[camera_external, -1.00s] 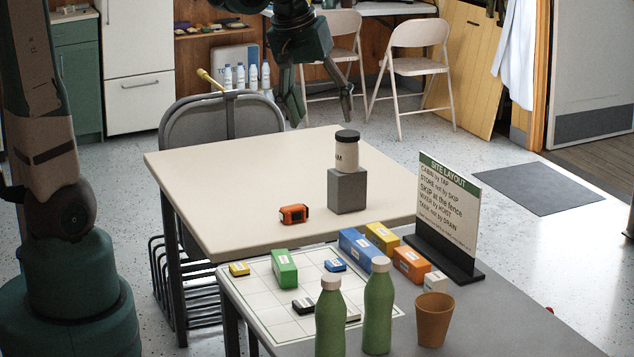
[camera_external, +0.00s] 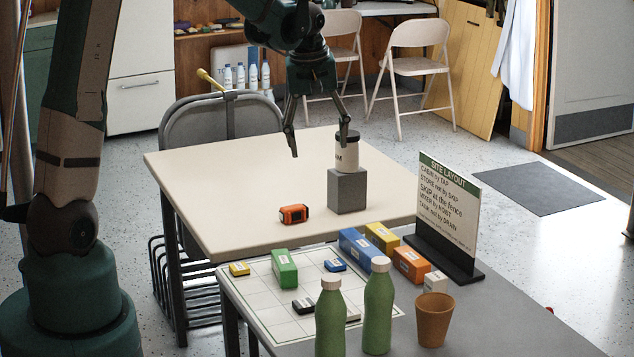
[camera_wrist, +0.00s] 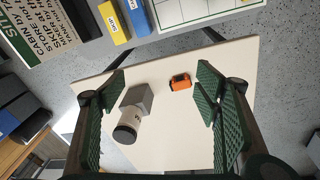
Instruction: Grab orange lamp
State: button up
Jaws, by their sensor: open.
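The orange lamp (camera_external: 294,214) is a small orange and black block lying on the cream table, left of the grey block. In the wrist view the lamp (camera_wrist: 180,82) lies between my open fingers, nearer the right-hand one, and some way beyond them. My gripper (camera_external: 322,150) is open and empty above the table, higher than the lamp and farther back. One finger overlaps the jar in the external view; I cannot tell whether they touch. My gripper also shows in the wrist view (camera_wrist: 160,95), fingers wide apart.
A jar with a black lid (camera_external: 345,155) stands on a grey block (camera_external: 347,192) right of the lamp. A grey table (camera_external: 500,315) in front bears green bottles (camera_external: 378,305), a SITE LAYOUT sign (camera_external: 448,205), coloured boxes and a cup (camera_external: 434,318). The cream table's left part (camera_external: 215,180) is clear.

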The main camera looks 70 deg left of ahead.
aim_at(294, 206)
jog(key=a+f+n, duration=0.1)
jog(key=a+f, duration=0.4)
jog(key=a+f+n+g+b, duration=0.1)
jog(key=a+f+n, duration=0.1)
jog(key=a+f, duration=0.3)
jog(key=a+f+n+b, duration=0.1)
jog(key=a+f, duration=0.4)
jog(key=shift+f+n+g+h, duration=0.3)
jog(key=shift+f+h, duration=0.05)
jog(key=shift+h, duration=0.05)
jog(key=shift+f+b, duration=0.35)
jog(key=shift+f, duration=0.95)
jog(key=shift+f+b, duration=0.8)
jog(key=shift+f, duration=1.8)
jog(key=c, duration=0.6)
